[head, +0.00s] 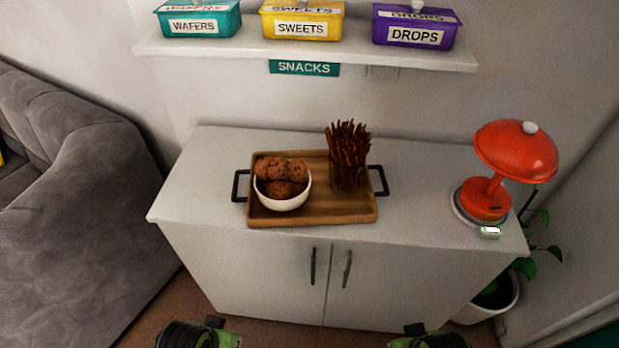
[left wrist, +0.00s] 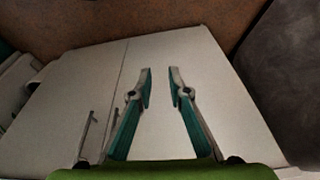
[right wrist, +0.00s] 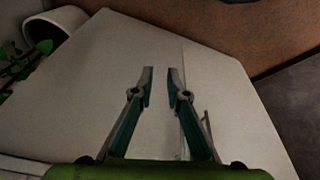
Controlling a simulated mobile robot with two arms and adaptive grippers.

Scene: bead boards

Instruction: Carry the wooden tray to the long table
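The wooden tray (head: 325,211) lies flat on the white cabinet (head: 190,190), with a black handle at each side. On it stand a white bowl (head: 283,203) of cookies at the left and a glass of dark sticks (head: 347,158) at the back right. My left gripper (left wrist: 161,75) is open and empty in the left wrist view, in front of the cabinet. My right gripper (right wrist: 160,75) is open and empty in the right wrist view, also by the cabinet front. In the head view only parts of both arms show at the bottom edge. The long table is not in view.
A red lamp (head: 490,180) stands at the cabinet's right end. A shelf (head: 300,50) with wafers, sweets and drops boxes hangs above. A grey sofa (head: 70,190) is at the left. A potted plant (head: 497,298) stands on the floor at the right.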

